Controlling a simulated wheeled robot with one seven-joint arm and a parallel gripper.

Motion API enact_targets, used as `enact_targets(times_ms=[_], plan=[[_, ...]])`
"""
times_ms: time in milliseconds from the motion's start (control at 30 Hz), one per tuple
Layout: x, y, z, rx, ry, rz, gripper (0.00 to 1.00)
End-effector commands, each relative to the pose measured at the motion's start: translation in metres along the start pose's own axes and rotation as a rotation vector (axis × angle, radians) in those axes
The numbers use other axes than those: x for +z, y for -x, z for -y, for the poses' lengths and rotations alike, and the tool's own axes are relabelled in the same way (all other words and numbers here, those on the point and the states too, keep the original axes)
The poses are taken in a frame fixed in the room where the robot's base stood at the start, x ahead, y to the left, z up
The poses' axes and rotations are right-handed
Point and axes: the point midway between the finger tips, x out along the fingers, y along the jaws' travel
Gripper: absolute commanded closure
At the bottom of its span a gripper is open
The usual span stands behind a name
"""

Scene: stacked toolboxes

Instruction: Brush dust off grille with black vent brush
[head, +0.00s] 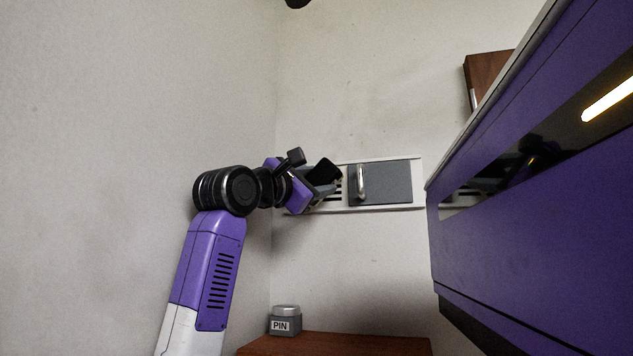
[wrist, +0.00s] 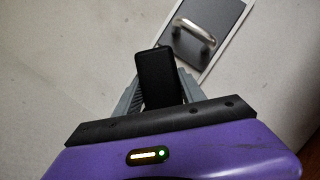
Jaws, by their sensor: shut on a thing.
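My gripper (wrist: 160,97) is shut on the black vent brush (wrist: 160,78), whose dark block shows between the grey fingers in the wrist view. In the head view the brush (head: 324,171) is at the end of my arm, in front of the left part of the grille (head: 335,193) on the back wall. The grille has dark slots in a white frame, partly hidden behind my gripper. I cannot tell whether the brush touches it. A grey panel (head: 395,182) with a metal handle (head: 361,183) covers the frame's right part. No dust can be made out.
A large purple body (head: 540,230) with a lit strip fills the right side of the head view. Below the grille, a brown wooden surface (head: 340,344) holds a small grey container (head: 285,320) labelled PIN. A brown box (head: 487,75) is at upper right.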

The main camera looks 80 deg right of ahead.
Motion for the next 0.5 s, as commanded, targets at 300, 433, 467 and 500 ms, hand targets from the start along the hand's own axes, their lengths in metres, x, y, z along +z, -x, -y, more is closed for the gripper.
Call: enact_targets(times_ms=[300,433,467,500], plan=[[-0.0002,-0.0013,-0.0003,0.0,0.0,0.0,0.85],[-0.0011,-0.0037,-0.0002,0.0,0.0,0.0,0.85],[-0.0013,-0.0042,-0.0002,0.0,0.0,0.0,0.85],[-0.0016,-0.0049,-0.0002,0.0,0.0,0.0,0.85]])
